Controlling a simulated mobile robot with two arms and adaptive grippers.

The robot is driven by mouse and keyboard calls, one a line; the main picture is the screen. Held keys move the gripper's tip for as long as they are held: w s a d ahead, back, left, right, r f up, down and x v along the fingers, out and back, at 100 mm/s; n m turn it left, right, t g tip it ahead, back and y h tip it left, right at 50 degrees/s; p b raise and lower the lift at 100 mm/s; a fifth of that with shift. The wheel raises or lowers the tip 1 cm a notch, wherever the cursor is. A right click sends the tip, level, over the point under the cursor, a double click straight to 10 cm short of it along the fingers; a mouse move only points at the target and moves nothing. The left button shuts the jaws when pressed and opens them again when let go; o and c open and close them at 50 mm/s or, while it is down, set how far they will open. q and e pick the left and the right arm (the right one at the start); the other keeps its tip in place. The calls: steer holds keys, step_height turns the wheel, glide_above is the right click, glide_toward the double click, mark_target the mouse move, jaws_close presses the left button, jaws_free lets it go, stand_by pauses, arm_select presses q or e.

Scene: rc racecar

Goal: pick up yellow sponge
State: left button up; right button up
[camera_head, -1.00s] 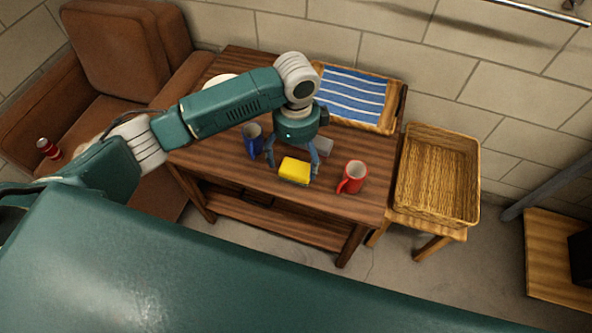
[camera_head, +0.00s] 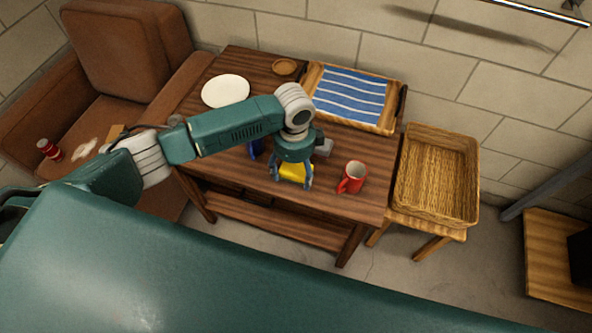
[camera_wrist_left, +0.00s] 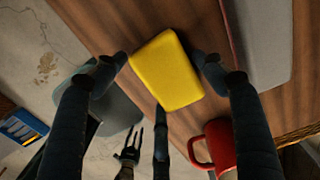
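The yellow sponge (camera_head: 293,171) lies on the wooden table near its front edge. My left gripper (camera_head: 292,183) points down over it, with fingers spread to either side. In the left wrist view the sponge (camera_wrist_left: 165,72) sits between the open fingertips (camera_wrist_left: 160,62). The fingertips are close to its sides; I cannot tell whether they touch. The arm and gripper hide part of the sponge in the head view. A small dark fingered shape in the left wrist view looks like my right gripper (camera_wrist_left: 130,150), too small to read.
A red mug (camera_head: 352,178) stands just right of the sponge. A blue cup (camera_head: 256,148) is partly hidden behind the gripper. A grey object (camera_head: 324,148) lies behind. A white plate (camera_head: 226,91), a tray with striped cloth (camera_head: 350,95) and a wicker basket (camera_head: 411,178) are further off.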

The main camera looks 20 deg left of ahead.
arm_select(q)
steer(key=c, duration=0.4)
steer(key=shift+r, duration=0.15)
